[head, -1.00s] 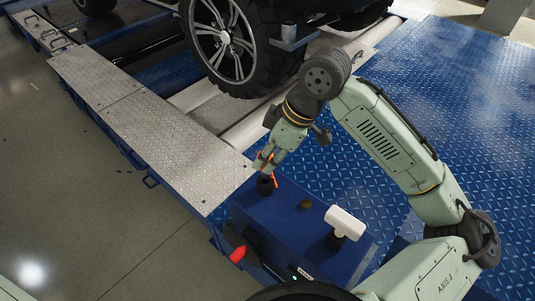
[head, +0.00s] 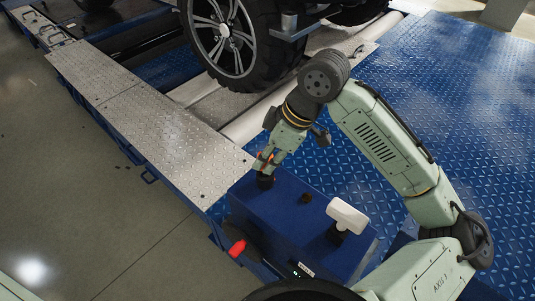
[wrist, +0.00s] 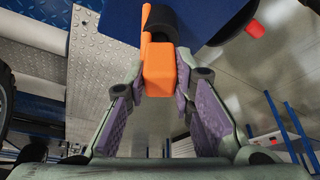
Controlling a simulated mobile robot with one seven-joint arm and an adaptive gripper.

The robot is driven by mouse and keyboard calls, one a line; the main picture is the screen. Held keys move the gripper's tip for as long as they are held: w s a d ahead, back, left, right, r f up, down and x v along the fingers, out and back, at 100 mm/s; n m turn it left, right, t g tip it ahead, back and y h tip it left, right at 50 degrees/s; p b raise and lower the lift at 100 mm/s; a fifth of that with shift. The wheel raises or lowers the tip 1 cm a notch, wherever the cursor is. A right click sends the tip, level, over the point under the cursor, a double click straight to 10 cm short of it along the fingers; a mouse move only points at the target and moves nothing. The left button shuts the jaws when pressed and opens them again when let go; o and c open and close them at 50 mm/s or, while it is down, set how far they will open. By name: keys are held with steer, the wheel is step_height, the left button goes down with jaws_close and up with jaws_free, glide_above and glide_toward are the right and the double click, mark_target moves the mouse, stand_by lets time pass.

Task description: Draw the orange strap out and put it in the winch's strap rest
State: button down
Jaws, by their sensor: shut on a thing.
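The orange strap (wrist: 158,72) shows in the wrist view as a blocky end between my fingers, with a narrow piece running up beside a dark round part (wrist: 160,20). My gripper (wrist: 160,78) is shut on this strap end. In the head view my gripper (head: 263,164) is just above the dark round part (head: 265,181) at the left end of the blue box (head: 285,222), which looks like the winch housing. Only small bits of orange show there. I cannot make out which part is the strap rest.
A metal tread plate (head: 160,125) and a vehicle wheel (head: 228,40) lie beyond. Blue deck is clear at right.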

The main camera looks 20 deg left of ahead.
steer(key=shift+f+b, duration=0.7)
steer(key=shift+f, duration=0.4)
steer(key=c, duration=1.3)
jaws_free()
steer(key=shift+r, duration=0.1)
